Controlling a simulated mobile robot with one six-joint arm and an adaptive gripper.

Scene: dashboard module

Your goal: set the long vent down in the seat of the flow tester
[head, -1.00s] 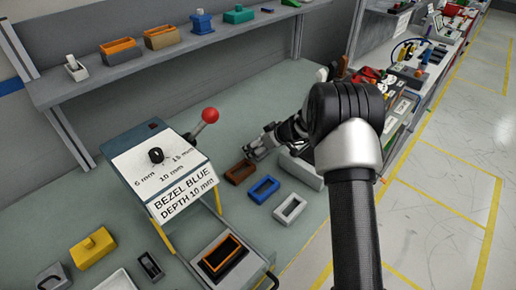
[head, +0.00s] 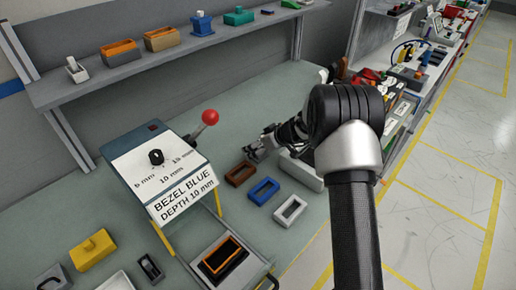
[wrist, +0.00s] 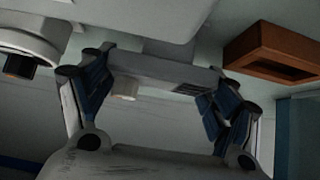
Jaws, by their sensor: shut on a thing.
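My gripper (wrist: 160,95) shows in the wrist view with its two blue-padded fingers apart, on either side of a pale grey bar with a small dark slotted patch, which looks like the long vent (wrist: 165,70). The bar spans between the fingers. In the head view my gripper (head: 257,151) is small, low over the bench beyond the brown frame; what it holds cannot be made out there. I cannot pick out the flow tester or its seat for certain in either view.
Brown (head: 240,173), blue (head: 263,190) and white (head: 290,208) frames lie in a row near my gripper, beside a long grey block (head: 301,173). A bezel machine (head: 160,172) with a red-knobbed lever (head: 209,117) stands left. A shelf (head: 150,65) runs behind.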

